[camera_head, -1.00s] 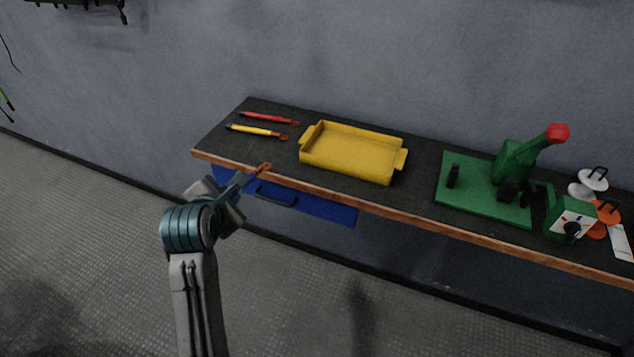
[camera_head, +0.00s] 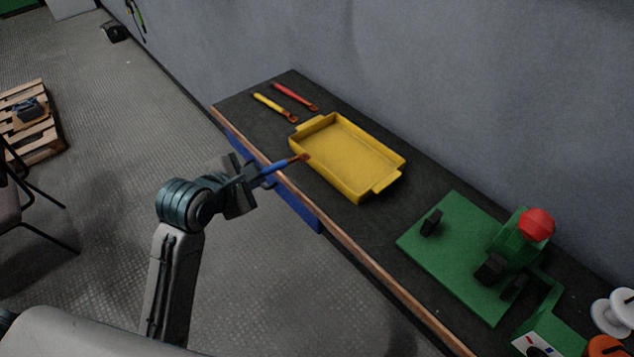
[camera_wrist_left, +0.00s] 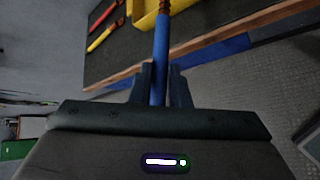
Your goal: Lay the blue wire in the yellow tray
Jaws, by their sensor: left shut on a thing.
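My left gripper (camera_head: 250,183) is shut on the blue wire (camera_head: 280,166), just off the table's front edge. The wire has a copper-coloured tip that points at the near left side of the yellow tray (camera_head: 378,187). In the left wrist view the blue wire (camera_wrist_left: 161,55) stands out from between the fingers (camera_wrist_left: 160,88), with its far end by the tray (camera_wrist_left: 145,22). The tray is empty, with a handle at each end. I cannot tell whether the wire's tip is over the tray's rim. My right gripper is not in view.
A yellow wire (camera_head: 273,106) and a red wire (camera_head: 295,96) lie at the table's far end. A green press (camera_head: 460,252) with a red knob stands right of the tray, with spools (camera_head: 616,312) beyond. The table's wooden edge (camera_head: 350,251) runs close to my arm.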

